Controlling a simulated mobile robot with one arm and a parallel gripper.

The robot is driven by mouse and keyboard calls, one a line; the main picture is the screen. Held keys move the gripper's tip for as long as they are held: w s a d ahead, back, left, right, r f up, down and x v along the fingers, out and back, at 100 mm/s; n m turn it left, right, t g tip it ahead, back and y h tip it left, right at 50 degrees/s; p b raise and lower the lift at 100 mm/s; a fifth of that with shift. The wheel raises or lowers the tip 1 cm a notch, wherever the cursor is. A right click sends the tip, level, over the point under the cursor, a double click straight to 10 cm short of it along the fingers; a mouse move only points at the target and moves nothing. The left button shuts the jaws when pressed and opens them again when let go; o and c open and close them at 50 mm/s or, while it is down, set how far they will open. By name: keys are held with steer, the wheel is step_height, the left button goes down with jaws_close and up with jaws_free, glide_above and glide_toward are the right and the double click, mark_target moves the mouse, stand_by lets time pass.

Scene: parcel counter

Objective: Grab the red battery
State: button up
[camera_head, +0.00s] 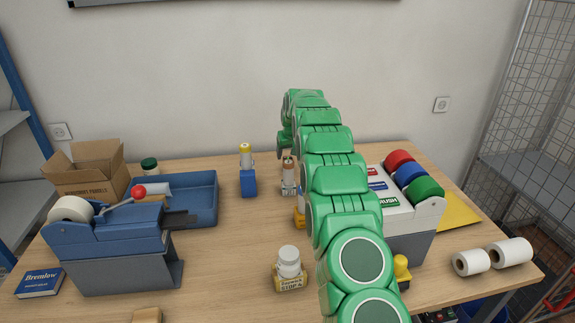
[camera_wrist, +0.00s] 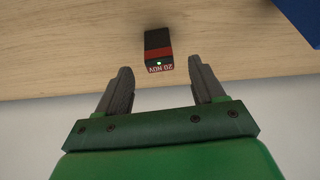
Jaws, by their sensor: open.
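I cannot tell how far above the counter the fingertips are. In the head view, my green arm reaches to the back of the counter and I cannot make out the battery or the fingertips there.
A blue tray (camera_head: 203,216) and a blue tape dispenser (camera_head: 110,245) stand at left. A stamp with a blue base (camera_head: 248,184) stands left of my arm, a white-topped one (camera_head: 289,262) in front. A grey box with coloured rolls (camera_head: 425,213) stands at right. The wall is close behind.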

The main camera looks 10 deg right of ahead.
steer(key=shift+x, duration=1.15)
steer(key=shift+c, duration=0.3)
steer(key=c, duration=1.1)
steer(key=shift+r, duration=0.1)
